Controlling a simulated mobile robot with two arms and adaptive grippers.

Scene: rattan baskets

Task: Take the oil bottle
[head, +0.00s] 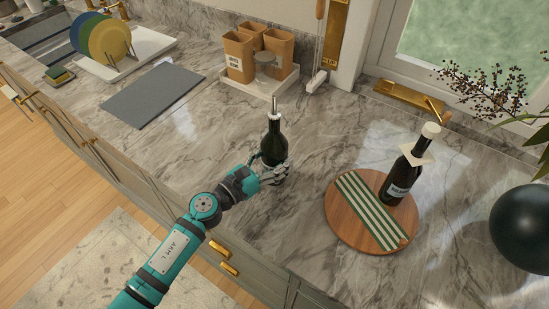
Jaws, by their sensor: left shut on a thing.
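The oil bottle (274,140) is dark glass with a thin metal pourer at its top. It stands about upright over the marble counter, left of the round wooden board. My left gripper (272,174) is shut on its lower part, coming in from the front left. The gripper hides part of the bottle's base, so I cannot tell whether it touches the counter. My right gripper is not in the head view.
A round wooden board (345,226) holds a striped cloth (370,212) and a second dark bottle (401,180). A white tray (262,88) with brown containers (239,56) stands behind. A grey mat (152,96) lies left. A dark round vase (524,228) stands right.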

